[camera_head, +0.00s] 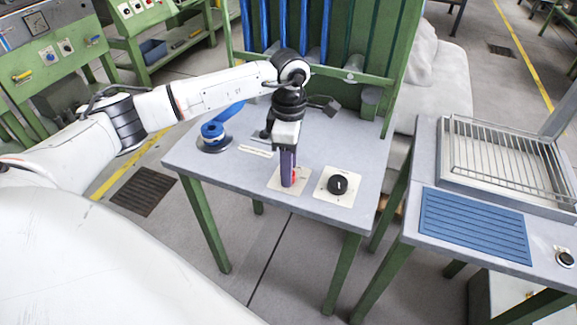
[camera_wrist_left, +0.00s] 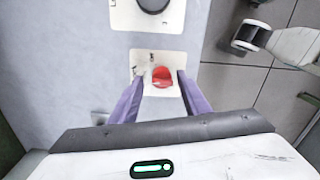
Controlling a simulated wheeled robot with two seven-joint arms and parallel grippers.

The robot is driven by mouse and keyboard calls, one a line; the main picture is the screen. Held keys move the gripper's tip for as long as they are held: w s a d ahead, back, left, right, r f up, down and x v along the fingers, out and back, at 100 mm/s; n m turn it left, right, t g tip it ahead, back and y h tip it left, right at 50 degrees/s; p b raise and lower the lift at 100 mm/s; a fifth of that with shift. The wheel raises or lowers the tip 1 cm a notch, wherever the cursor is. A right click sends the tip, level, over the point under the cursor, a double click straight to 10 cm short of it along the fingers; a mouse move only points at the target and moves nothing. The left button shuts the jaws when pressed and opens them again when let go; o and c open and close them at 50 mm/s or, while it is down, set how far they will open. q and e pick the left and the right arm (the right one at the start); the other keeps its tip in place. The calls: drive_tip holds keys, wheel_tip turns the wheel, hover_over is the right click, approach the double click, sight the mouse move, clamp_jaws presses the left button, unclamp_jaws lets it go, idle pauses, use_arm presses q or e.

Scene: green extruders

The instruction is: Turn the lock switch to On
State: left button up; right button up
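A red switch (camera_wrist_left: 161,77) sits on a cream plate (camera_wrist_left: 145,60) on the grey tabletop. I take it for the lock switch; its marks are too small to read. My left gripper (camera_wrist_left: 162,76) is open, pointing down over this plate, with one purple finger on each side of the red switch. Small gaps show between the switch and both fingers. In the head view the left gripper (camera_head: 288,182) hides most of the switch, and only a bit of red shows. My right gripper is in neither view.
A second cream plate with a black round knob (camera_head: 338,184) lies just right of the gripper. A green frame with blue bars (camera_head: 283,30) rises behind. A table with a wire rack (camera_head: 510,165) is at the right.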

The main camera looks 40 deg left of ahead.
use_arm(q)
drive_tip(key=shift+s+f, duration=0.1)
wheel_tip(320, 180, up, 10)
drive_tip(key=shift+w+r, duration=0.2)
idle(0.4)
drive_tip(key=shift+a, duration=0.1)
idle(0.3)
